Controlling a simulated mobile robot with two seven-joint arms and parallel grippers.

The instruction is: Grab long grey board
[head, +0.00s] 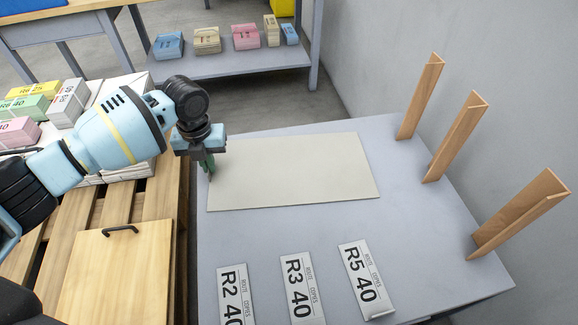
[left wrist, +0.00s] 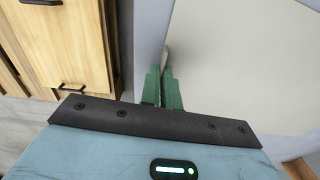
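The long grey board (head: 300,170) lies flat on the blue-grey table (head: 420,270). It also shows in the left wrist view (left wrist: 240,60), filling the right side. My left gripper (head: 209,170) points down at the board's left edge, near its far left corner. Its green fingers (left wrist: 161,88) are close together, with only a narrow gap between them. A small pale patch shows just beyond the fingertips. Whether the fingers touch or pinch the board's edge is not clear. My right gripper is in neither view.
Three wooden angle posts (head: 457,137) stand along the table's right side. Labels R2 40 (head: 236,295), R3 40 (head: 301,290) and R5 40 (head: 367,279) lie at the front. A pallet (head: 85,215) with paper stacks and a handled wooden board (head: 118,265) stands left.

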